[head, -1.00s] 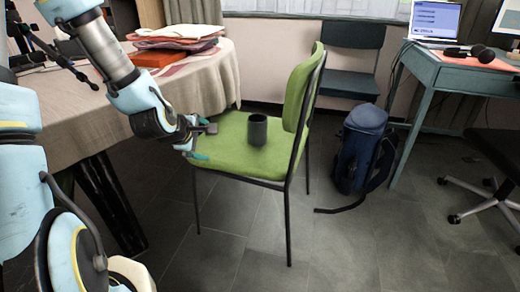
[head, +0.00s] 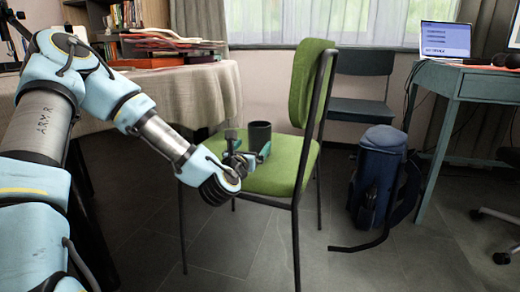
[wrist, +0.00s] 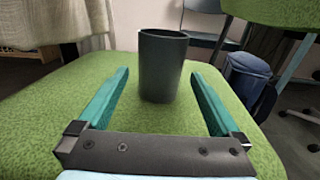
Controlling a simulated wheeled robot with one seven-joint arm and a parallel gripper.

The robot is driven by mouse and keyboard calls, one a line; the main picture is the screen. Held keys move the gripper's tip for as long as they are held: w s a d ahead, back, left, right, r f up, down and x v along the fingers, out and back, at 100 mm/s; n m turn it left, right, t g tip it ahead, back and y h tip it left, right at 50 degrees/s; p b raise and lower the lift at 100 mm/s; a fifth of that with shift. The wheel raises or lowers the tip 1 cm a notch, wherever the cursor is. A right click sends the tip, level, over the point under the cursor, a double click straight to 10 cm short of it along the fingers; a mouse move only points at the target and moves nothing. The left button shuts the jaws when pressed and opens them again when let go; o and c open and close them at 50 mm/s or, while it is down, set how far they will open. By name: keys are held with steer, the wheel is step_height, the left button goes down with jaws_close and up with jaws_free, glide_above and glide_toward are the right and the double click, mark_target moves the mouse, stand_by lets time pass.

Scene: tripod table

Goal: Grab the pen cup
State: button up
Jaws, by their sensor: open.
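The pen cup (head: 260,134) is a dark grey, round, open-topped cup. It stands upright on the green seat of a chair (head: 270,175). In the wrist view the cup (wrist: 162,68) stands straight ahead, centred between the teal fingers and around their tips. My gripper (wrist: 158,82) is open, with a finger on each side and a visible gap between each finger and the cup. In the head view my gripper (head: 243,150) is low over the seat, and my arm partly hides it and the cup's lower part.
The chair's green backrest (head: 308,90) rises right of the cup. A cloth-covered table (head: 200,92) with folders stands at the left. A blue backpack (head: 378,165) sits on the floor at the right, near a desk (head: 450,85). A second dark chair (head: 360,103) stands behind.

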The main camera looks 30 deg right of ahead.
mark_target(260, 136)
steer(key=b+x, duration=0.3)
steer(key=x, duration=0.4)
steer(key=shift+w+d+r, duration=0.1)
steer(key=shift+w+d, duration=0.1)
steer(key=shift+d, duration=0.15)
steer(key=c, duration=1.2)
steer(key=shift+c, duration=0.2)
